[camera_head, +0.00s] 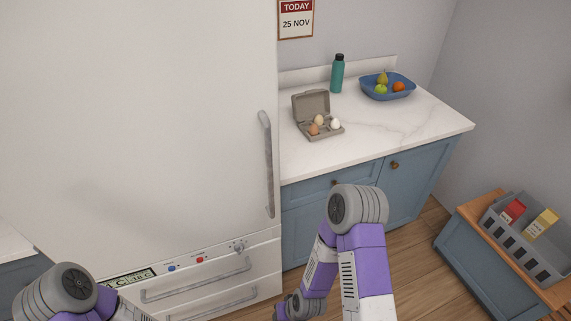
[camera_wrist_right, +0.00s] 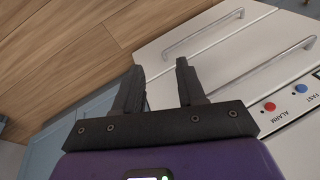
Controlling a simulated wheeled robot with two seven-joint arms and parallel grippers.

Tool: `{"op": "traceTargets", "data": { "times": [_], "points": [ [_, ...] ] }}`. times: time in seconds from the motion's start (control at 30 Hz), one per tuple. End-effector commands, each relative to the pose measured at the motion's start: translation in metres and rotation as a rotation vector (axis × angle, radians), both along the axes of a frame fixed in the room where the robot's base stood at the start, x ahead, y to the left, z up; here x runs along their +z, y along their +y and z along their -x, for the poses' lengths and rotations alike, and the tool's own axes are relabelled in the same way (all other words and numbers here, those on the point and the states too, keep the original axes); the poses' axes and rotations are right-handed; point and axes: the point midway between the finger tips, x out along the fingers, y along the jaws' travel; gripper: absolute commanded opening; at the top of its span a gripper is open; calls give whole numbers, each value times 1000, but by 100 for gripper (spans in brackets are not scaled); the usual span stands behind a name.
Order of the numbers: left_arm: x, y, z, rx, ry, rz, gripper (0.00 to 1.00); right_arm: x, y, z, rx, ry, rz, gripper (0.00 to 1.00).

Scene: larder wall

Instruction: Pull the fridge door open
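The white fridge door (camera_head: 130,110) fills the left of the head view and looks shut. Its long grey vertical handle (camera_head: 267,165) is on the door's right edge. My right gripper (camera_wrist_right: 160,85) shows in the right wrist view with its two dark fingers apart and nothing between them. It is over the floor and the lower drawer fronts, apart from the handle. In the head view my right arm is in front of the blue cabinet, and its gripper is not visible. My left arm shows at the bottom left; its gripper is out of view.
Below the door are drawers (camera_head: 212,279) with bar handles and a panel with red and blue buttons. Right of the fridge, a counter (camera_head: 385,130) holds an egg carton (camera_head: 312,103), bottle (camera_head: 338,73) and fruit bowl (camera_head: 387,94). A crate (camera_head: 525,265) sits on a low cabinet at right.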

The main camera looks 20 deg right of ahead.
Motion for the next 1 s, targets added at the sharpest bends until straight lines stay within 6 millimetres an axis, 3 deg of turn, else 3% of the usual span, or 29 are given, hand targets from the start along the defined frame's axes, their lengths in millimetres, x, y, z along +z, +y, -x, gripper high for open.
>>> {"op": "traceTargets", "data": {
  "times": [0.03, 0.17, 0.23, 0.3, 0.4, 0.5, 0.6, 0.7, 1.0],
  "points": [
    [9, 0, 1, 1, 1, -1, 43, 24, -4, -25, 5, -110, 52, 40],
    [24, 1, 1, 1, 2, -1, 43, 98, -20, -95, -20, -451, 200, 40],
    [32, 1, 1, 1, 2, -1, 43, 150, -26, -126, -40, -644, 273, 40],
    [38, 1, 1, 1, 2, -1, 43, 203, -30, -148, -68, -824, 333, 40],
    [46, 0, 0, 1, 1, -1, 43, 273, -32, -166, -109, -1043, 399, 40],
    [51, 0, 0, 1, 1, -1, 43, 325, -33, -171, -148, -1200, 445, 40],
    [53, 0, 0, 1, 1, -1, 43, 356, -34, -171, -176, -1293, 470, 40],
    [54, 0, 0, 1, 1, -1, 43, 368, -35, -175, -190, -1333, 483, 40],
    [56, 0, 0, 1, 1, -1, 43, 369, -43, -217, -192, -1337, 486, 40]
  ]
}}
